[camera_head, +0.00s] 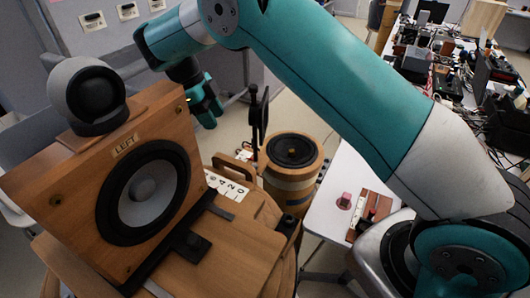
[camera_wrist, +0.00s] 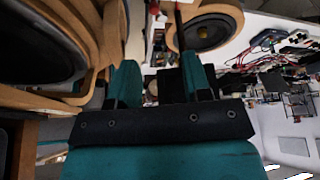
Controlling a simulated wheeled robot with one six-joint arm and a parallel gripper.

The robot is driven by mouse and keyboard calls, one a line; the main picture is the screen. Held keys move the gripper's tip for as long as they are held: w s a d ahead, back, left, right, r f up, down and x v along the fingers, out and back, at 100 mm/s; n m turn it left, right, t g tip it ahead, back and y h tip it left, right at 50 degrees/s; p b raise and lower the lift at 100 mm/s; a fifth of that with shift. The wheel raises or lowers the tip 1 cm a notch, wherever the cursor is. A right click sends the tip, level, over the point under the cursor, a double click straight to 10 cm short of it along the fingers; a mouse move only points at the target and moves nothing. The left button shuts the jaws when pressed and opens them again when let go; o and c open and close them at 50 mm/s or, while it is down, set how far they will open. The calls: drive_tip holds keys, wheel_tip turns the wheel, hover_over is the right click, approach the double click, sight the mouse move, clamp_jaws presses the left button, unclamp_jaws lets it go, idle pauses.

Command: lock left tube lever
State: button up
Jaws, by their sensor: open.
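I cannot make out for sure which part is the left tube lever. A black upright piece (camera_head: 260,118) stands behind the base, and a small black block (camera_head: 190,246) lies in front of the speaker. My gripper (camera_head: 207,108) hangs behind and right of the speaker box, apart from it. In the wrist view, its teal fingers (camera_wrist: 161,78) are spread, with nothing seen held between them.
A round wooden drum-shaped speaker (camera_head: 292,180) stands right of the base; it also shows in the wrist view (camera_wrist: 205,32). A white table (camera_head: 330,215) is at its right. A cluttered bench (camera_head: 440,65) lies at the far right.

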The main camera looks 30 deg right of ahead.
drive_tip(key=s+d+r+n+t+y+b, duration=0.25)
drive_tip(key=s+r+n, duration=0.6)
drive_tip(key=n, duration=0.65)
drive_tip(key=s+a+n+y+b, duration=0.1)
drive_tip(key=s+n+y+b, duration=0.2)
drive_tip(key=s+n, duration=0.9)
drive_tip(key=shift+s, duration=2.8)
